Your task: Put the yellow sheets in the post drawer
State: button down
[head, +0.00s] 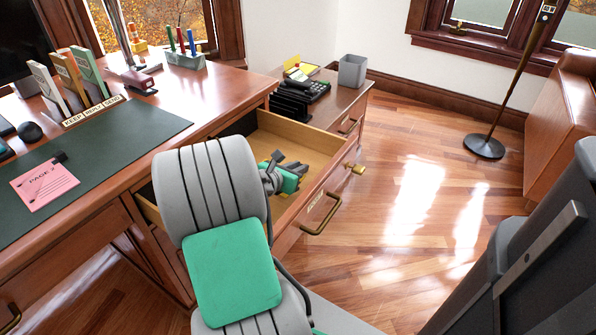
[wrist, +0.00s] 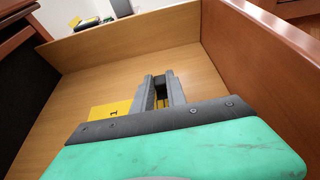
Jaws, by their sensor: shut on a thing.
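The open wooden drawer (head: 318,140) is pulled out from the desk; a small label sits on its front, too small to read. My gripper (head: 298,170) is inside it; it also shows in the wrist view (wrist: 161,88). Its fingers are shut on a small dark piece, which looks like the clip of the yellow sheets (wrist: 108,112). The sheets show a "1" and stick out left of the fingers, low over the drawer floor (wrist: 195,68). My gripper's body hides the rest of them. I cannot tell whether they touch the floor.
A pink sheet marked page 2 (head: 45,184) with a dark clip lies on the green desk mat (head: 120,140). A phone (head: 308,86), a yellow item (head: 302,66) and a grey cup (head: 353,71) stand on the side unit. The drawer's walls surround my gripper closely.

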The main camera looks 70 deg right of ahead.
jog(key=shift+r, duration=0.15)
jog(key=c, duration=1.3)
grip_release()
jog(key=shift+c, duration=0.2)
jog(key=p+v, duration=0.4)
jog(key=v, duration=0.7)
jog(key=shift+a+r, duration=0.2)
jog(key=shift+r, duration=0.05)
jog(key=shift+a, duration=0.25)
